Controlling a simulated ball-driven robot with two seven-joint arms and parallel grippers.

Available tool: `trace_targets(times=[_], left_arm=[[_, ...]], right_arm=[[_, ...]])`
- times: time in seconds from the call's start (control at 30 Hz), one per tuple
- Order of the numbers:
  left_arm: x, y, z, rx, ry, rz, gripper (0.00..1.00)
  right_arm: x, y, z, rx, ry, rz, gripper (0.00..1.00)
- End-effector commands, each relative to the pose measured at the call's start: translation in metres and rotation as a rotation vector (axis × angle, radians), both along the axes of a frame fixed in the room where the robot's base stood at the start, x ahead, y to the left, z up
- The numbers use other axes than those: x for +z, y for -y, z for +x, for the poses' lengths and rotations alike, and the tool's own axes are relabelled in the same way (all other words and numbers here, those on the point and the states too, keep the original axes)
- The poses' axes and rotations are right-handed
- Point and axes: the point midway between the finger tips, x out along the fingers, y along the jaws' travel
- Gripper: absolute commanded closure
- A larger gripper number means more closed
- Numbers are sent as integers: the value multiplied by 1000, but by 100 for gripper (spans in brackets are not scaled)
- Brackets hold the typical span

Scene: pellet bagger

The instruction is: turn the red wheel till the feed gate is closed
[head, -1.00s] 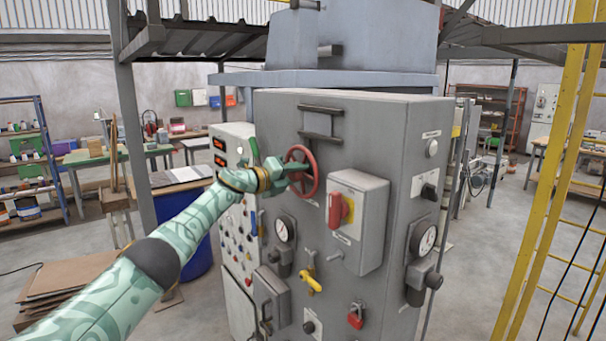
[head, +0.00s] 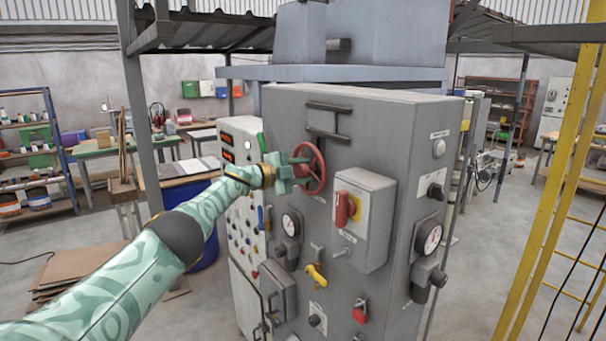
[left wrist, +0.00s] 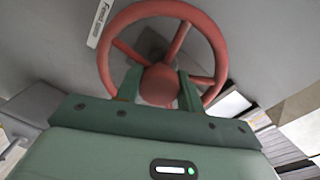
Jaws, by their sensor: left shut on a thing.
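The red wheel (head: 320,168) is mounted on the grey machine's front panel, near its upper left. In the left wrist view the wheel (left wrist: 219,52) shows its rim, spokes and round hub, with a partly readable label, "Feed", beside it. My left gripper (head: 300,171) is at the wheel. In the left wrist view its two green fingers (left wrist: 160,88) stand on either side of the hub, shut on the wheel. The feed gate cannot be made out in these views. My right gripper is not in view.
On the same panel are a red switch on a box (head: 343,208), a gauge (head: 291,224), a yellow valve handle (head: 316,275) and a red padlock-like part (head: 360,312). A yellow ladder (head: 557,190) stands at the right. Open floor lies between the ladder and the machine.

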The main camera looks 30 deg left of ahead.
Motion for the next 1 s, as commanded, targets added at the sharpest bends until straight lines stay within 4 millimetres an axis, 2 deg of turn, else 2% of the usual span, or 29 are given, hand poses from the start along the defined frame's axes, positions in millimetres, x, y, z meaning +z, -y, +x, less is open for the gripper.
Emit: trace_targets(times=[0.2,0.5,1.0], left_arm=[[-5,0,0,2,-69,-161,100],[-5,0,0,1,-134,-313,100],[-5,0,0,1,-163,-376,100]], right_arm=[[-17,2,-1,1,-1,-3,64],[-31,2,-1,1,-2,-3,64],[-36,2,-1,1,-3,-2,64]])
